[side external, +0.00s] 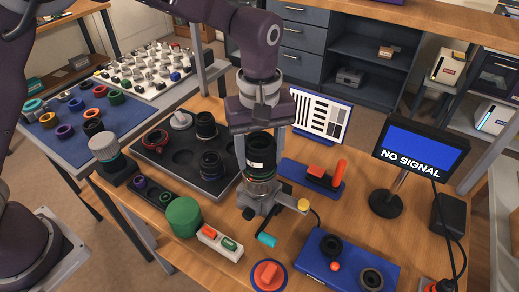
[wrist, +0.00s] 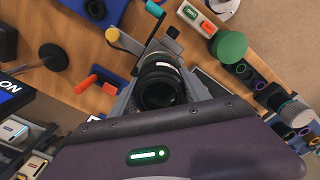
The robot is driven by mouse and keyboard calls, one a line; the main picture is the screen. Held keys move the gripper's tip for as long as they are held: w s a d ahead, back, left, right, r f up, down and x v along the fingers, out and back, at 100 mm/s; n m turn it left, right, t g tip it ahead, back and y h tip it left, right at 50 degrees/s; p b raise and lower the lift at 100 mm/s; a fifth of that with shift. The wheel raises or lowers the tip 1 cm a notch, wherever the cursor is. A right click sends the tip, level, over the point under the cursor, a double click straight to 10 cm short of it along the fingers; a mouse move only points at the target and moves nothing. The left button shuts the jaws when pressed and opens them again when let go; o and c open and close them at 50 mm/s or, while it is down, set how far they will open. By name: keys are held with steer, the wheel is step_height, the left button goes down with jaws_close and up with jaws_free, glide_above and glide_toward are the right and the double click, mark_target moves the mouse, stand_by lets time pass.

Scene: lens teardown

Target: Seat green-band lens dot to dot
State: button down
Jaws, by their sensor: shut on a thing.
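The green-band lens (side external: 261,150) is a black barrel with a thin green line and a small white mark. My gripper (side external: 257,165) is shut on it, with a finger on either side, and holds it upright. The lens is directly over the grey metal mount (side external: 262,203) on the bench; I cannot tell whether it is touching or slightly above it. In the wrist view the lens (wrist: 162,88) sits between my fingers with its dark glass facing the camera. The alignment dots are too small to make out in either view.
A dark tray (side external: 180,160) with other lenses is to the left. A green cylinder (side external: 184,217) and a red-and-green button box (side external: 220,243) stand near the front. A blue box (side external: 345,262), a red-handled tool (side external: 318,178) and a "NO SIGNAL" screen (side external: 420,148) are to the right.

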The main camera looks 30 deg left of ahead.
mark_target(259, 140)
steer(key=shift+f, duration=0.2)
stand_by(0.5)
steer(key=shift+c, duration=2.2)
jaws_free()
step_height(259, 140, up, 7)
steer(key=shift+r, duration=0.1)
